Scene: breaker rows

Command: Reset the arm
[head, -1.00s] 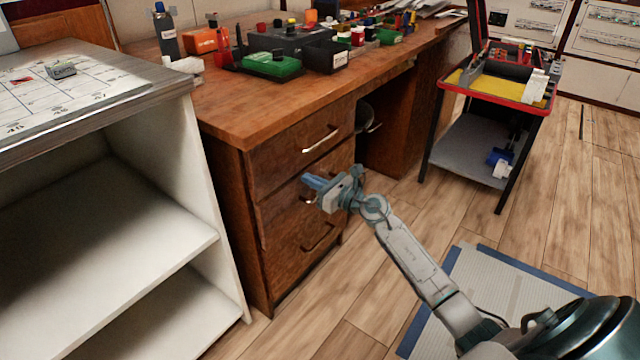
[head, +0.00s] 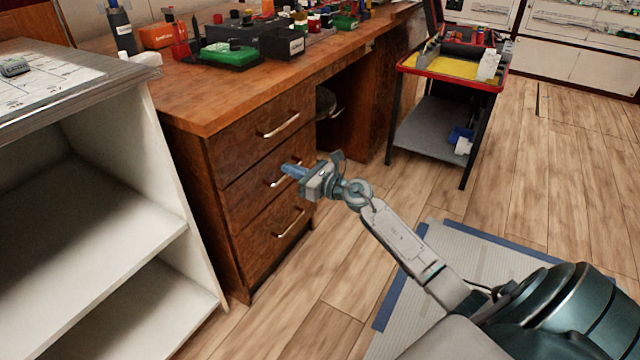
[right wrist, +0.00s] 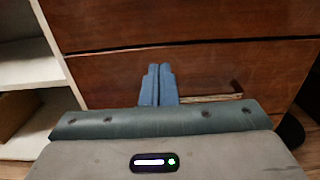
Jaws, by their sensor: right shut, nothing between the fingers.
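My right arm reaches from the lower right of the head view towards the wooden desk's drawers. Its gripper (head: 290,170) is in front of the middle drawer (head: 240,195), by that drawer's handle (head: 275,183). In the right wrist view the two blue fingers (right wrist: 158,85) are shut together with nothing between them. A drawer handle (right wrist: 212,98) shows just right of the fingertips there; I cannot tell whether they touch it. All three drawers look closed. My left gripper is not in view.
The wooden desk (head: 210,105) carries boxes and tools along its back. A white shelf unit (head: 120,220) stands at the left. A red-edged tool cart (head: 450,80) stands at the right. The wooden floor (head: 530,170) between is open, with a blue-edged mat (head: 480,255).

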